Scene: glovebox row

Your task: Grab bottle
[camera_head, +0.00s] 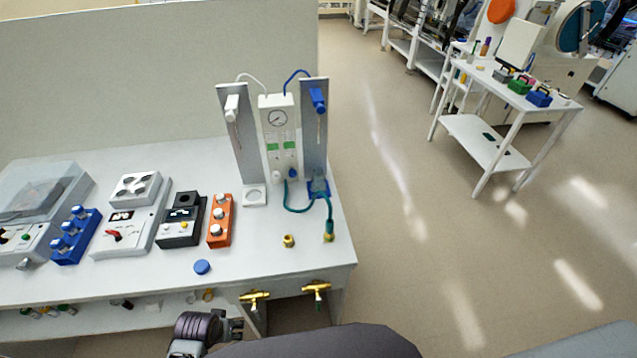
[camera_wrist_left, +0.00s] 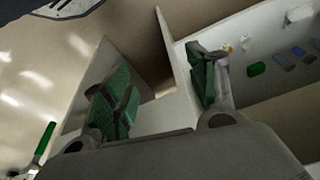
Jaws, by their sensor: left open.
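My left gripper (camera_head: 238,328) is low at the front of the white table, below the tabletop's front edge. In the left wrist view its two green-padded fingers (camera_wrist_left: 162,92) are apart, with nothing seen held between them. I cannot tell for sure which thing is the bottle. A small clear vessel (camera_head: 318,187) stands on a blue base under the blue head of the right-hand stand. Several small capped, bottle-like items (camera_head: 123,304) lie partly hidden on the shelf below the tabletop. My right gripper is not in view.
The white table (camera_head: 290,262) bears a blue block (camera_head: 75,236), an orange block (camera_head: 221,222) and a blue cap (camera_head: 202,267). Brass valves (camera_head: 316,287) stick out at its front edge. A white cart (camera_head: 487,160) stands apart at the right, with free floor between.

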